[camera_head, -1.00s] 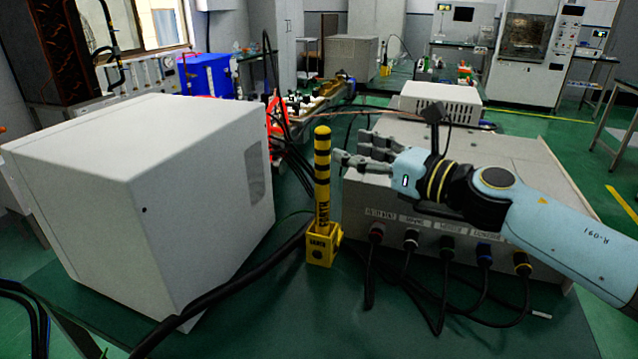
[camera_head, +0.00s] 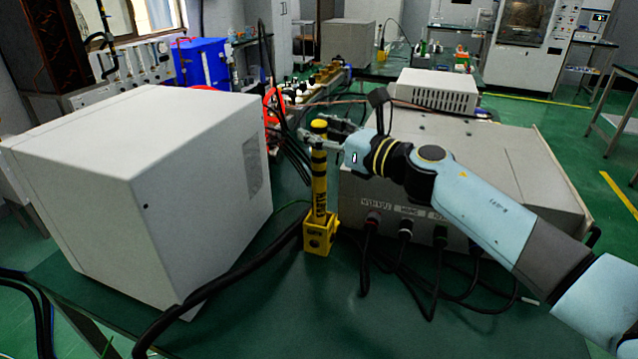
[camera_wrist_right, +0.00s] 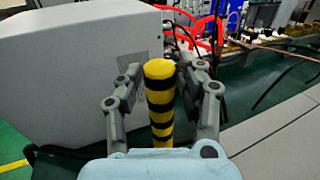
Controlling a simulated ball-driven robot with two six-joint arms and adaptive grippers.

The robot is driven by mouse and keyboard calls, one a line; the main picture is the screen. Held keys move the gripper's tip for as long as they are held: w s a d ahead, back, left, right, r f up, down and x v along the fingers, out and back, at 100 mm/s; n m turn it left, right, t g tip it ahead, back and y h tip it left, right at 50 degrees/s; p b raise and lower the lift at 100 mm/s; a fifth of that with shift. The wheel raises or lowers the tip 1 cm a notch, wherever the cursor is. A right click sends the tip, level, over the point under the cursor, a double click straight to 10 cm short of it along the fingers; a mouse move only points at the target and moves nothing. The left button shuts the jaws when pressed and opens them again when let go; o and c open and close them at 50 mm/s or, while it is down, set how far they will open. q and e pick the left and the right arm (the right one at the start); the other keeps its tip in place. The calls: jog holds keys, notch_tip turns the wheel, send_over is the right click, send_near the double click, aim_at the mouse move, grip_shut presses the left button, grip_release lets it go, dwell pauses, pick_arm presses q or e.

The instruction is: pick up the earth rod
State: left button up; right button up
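The earth rod (camera_head: 319,188) is yellow with black bands and stands upright in a yellow holder (camera_head: 318,241) on the green table. My right gripper (camera_head: 322,135) is at the upper part of the rod, reaching in from the right. In the right wrist view, the rod (camera_wrist_right: 160,100) stands between the two grey fingers of the right gripper (camera_wrist_right: 161,88). The fingers are apart, with a gap visible on each side of the rod. In the head view the fingers partly hide the rod's upper part. My left gripper is not in view.
A large white box (camera_head: 130,200) stands close to the left of the rod. A grey unit (camera_head: 480,165) with cable sockets is behind and right, under my right arm. Black cables (camera_head: 235,275) run over the table beside the holder. The table's front middle is clear.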

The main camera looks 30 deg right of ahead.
grip_shut()
dwell(0.6)
